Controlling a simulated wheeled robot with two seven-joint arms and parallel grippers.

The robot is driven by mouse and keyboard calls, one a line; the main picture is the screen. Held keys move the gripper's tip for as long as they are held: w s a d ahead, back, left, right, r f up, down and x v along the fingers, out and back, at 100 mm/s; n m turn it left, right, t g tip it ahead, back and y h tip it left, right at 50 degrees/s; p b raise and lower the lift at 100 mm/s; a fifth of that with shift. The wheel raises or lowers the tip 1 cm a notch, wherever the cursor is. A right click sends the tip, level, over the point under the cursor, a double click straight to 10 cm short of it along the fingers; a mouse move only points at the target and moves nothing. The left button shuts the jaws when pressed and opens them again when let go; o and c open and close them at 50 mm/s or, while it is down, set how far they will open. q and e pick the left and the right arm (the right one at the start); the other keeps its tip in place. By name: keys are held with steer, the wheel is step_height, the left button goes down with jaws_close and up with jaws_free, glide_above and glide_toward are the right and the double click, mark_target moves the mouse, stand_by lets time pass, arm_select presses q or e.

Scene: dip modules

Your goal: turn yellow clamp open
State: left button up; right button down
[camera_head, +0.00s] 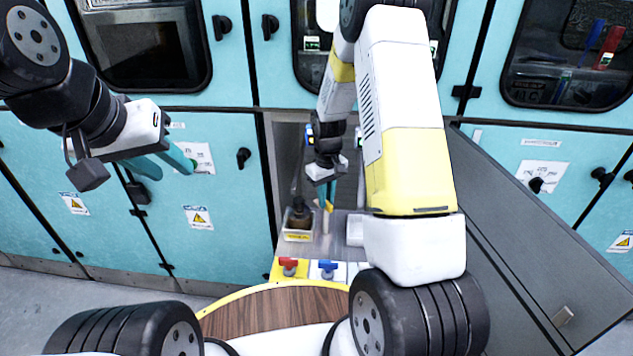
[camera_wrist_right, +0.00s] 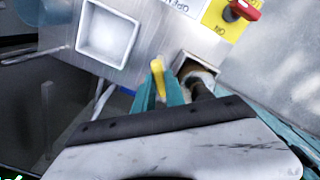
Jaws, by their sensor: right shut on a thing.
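The yellow clamp (camera_head: 329,206) is a small yellow piece above the metal shelf inside the open cabinet. It also shows in the right wrist view (camera_wrist_right: 158,76), its yellow end standing out between the teal fingertips. My right gripper (camera_head: 324,193) points down and is shut on the clamp; its grip is partly hidden in the right wrist view. My left gripper (camera_head: 163,161) hangs in front of the closed teal cabinets at the left, far from the clamp. Its teal fingers are apart and empty.
On the shelf (camera_head: 325,245) stands a dark-topped device (camera_head: 299,216) in a pale square holder. A white square tray (camera_wrist_right: 108,36) lies beside the clamp. A red valve (camera_head: 288,264) and a blue valve (camera_head: 328,267) sit at the front. An open grey door (camera_head: 535,210) bounds the right.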

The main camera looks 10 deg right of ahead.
steer(key=m, duration=0.4)
steer(key=shift+m, duration=1.8)
steer(key=c, duration=1.4)
jaws_free()
steer(key=shift+r, duration=3.9)
steer(key=shift+r, duration=0.1)
